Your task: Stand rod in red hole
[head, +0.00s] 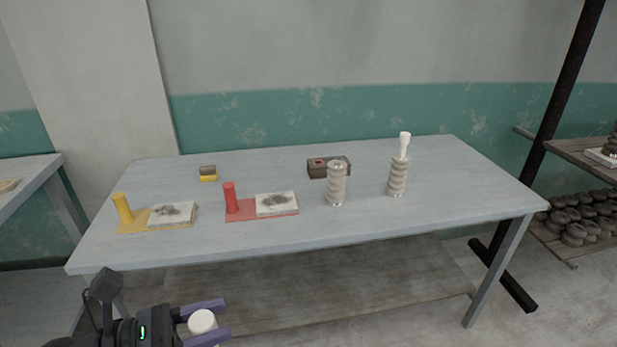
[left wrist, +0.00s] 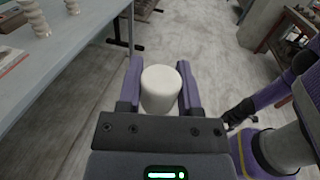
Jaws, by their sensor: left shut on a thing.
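My left gripper (head: 206,322) is in front of the table, low at the bottom of the head view. Its purple fingers are shut on a white round-topped rod (head: 202,322), which also shows between the fingers in the left wrist view (left wrist: 160,88). The rod's lower part is hidden. On the table, a red peg (head: 230,199) stands on a red board (head: 247,214) beside a grey-smudged white slab (head: 277,204). A brown block (head: 341,167) with a red patch on top is farther back. My right gripper appears as a dark shape in the left wrist view (left wrist: 240,113); its jaws are unclear.
A yellow peg (head: 122,208) leans on a yellow board (head: 135,225) with another slab. A small yellow-brown block (head: 208,174) lies behind. A shelf (head: 570,150) is at the right.

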